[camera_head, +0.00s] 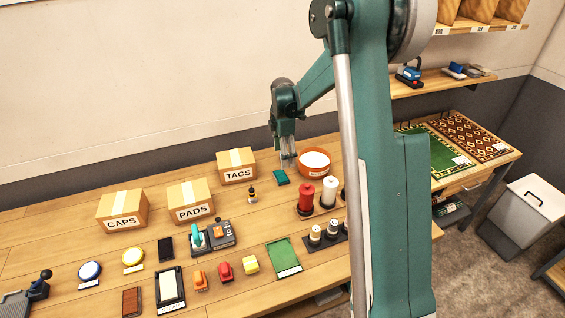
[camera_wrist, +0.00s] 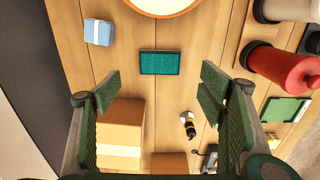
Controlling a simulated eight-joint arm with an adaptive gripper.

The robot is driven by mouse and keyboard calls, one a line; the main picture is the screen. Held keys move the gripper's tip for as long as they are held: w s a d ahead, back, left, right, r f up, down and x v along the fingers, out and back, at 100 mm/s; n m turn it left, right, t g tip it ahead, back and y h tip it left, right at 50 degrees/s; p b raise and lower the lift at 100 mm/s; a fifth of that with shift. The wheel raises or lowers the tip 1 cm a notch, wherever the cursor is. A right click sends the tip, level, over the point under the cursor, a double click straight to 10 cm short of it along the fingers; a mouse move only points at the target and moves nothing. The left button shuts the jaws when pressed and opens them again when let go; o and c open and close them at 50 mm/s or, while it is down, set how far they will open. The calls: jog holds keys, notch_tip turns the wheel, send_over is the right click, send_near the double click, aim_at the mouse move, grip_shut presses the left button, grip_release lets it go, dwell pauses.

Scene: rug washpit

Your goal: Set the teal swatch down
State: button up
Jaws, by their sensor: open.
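The teal swatch (camera_head: 281,177) lies flat on the wooden table, between the TAGS box and the orange bowl. In the wrist view the teal swatch (camera_wrist: 161,62) is a small textured rectangle with bare wood around it. My gripper (camera_head: 288,162) is just by the swatch in the head view, pointing down. In the wrist view my gripper (camera_wrist: 160,88) has its green-padded fingers wide apart with nothing between them. The swatch lies beyond the fingertips there, apart from both fingers. The exact height of the fingertips over the table cannot be told.
The orange bowl (camera_head: 314,163) stands close to the right of the swatch. The TAGS box (camera_head: 238,166) is to its left. A red spool (camera_head: 306,197) and a black-and-yellow figure (camera_head: 252,195) stand nearer. A light-blue block (camera_wrist: 98,32) lies nearby in the wrist view.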

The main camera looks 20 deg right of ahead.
jog(key=shift+r, duration=0.85)
jog(key=s+a+r+m+t, duration=0.2)
jog(key=s+a+r+m, duration=0.2)
jog(key=s+r, duration=0.55)
jog(key=s+a+r+m+t, duration=0.1)
jog(key=s+a+r+m, duration=0.3)
jog(key=s+r, duration=0.55)
jog(key=s+a+m+t, duration=0.2)
jog(key=s+m, duration=0.3)
jog(key=s, duration=0.7)
jog(key=s+a+m+t, duration=0.2)
jog(key=s+m, duration=0.3)
jog(key=s, duration=0.6)
jog(key=shift+s+a+f, duration=0.2)
jog(key=shift+s+f, duration=0.15)
dwell(2.6)
